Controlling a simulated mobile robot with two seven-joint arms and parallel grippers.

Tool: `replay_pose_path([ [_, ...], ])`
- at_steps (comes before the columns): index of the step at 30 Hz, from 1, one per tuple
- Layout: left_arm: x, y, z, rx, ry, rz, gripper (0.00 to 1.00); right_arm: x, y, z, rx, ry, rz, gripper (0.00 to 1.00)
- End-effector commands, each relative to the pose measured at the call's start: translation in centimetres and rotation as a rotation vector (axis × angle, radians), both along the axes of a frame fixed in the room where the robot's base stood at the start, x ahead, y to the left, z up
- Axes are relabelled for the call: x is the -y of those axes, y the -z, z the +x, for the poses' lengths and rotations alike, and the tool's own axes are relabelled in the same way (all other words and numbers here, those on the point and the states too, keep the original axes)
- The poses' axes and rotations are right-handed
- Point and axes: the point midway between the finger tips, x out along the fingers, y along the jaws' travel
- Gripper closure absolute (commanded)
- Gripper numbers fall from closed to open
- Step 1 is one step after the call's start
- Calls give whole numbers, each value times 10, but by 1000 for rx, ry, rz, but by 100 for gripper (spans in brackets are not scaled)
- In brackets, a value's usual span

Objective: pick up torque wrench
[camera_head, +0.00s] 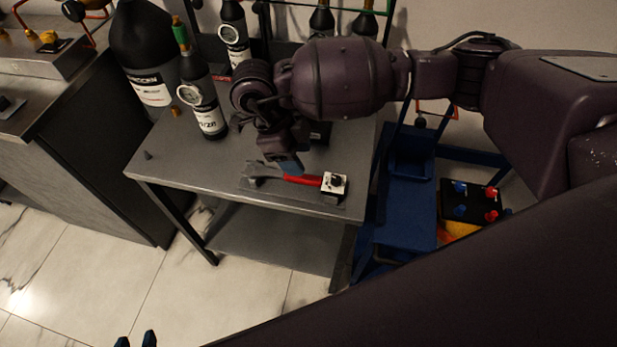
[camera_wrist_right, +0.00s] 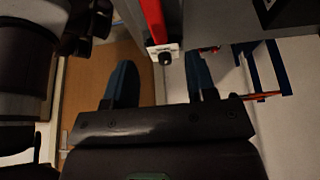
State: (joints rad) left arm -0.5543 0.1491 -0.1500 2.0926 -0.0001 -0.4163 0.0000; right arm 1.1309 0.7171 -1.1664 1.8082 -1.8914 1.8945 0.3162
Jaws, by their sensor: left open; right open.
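The torque wrench appears to be the red-handled tool (camera_head: 304,180) on the grey table; a white block with a black knob (camera_head: 335,185) is at the handle's right end. In the right wrist view the red handle (camera_wrist_right: 153,22) and white block (camera_wrist_right: 163,52) show at the top, between the fingertips in the picture. My right gripper (camera_head: 289,166) is over the table, close to the handle's left part; it is open (camera_wrist_right: 160,82) and holds nothing. Whether a finger touches the handle cannot be told. My left gripper (camera_head: 135,341) is open at the bottom edge, away from the table.
The grey table (camera_head: 185,178) carries a dark bottle with a gauge (camera_head: 202,100) at its back left. A large black bottle (camera_head: 143,60) stands behind. A blue frame (camera_head: 405,200) and a black box with red and blue knobs (camera_head: 472,203) are right of the table. The table's front left is mostly clear.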

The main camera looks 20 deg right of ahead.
Motion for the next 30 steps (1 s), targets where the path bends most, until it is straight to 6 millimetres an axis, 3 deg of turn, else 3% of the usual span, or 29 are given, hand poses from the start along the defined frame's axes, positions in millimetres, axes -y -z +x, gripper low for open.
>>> replay_pose_path([
  [8,1,2,0,-2,-1,-2,57,4,19,-4,-3,-1,2,49],
  [18,2,11,-1,-14,1,-2,57,13,60,-11,-4,1,1,49],
  [30,0,9,0,-11,7,3,57,13,61,-11,-2,-1,2,49],
])
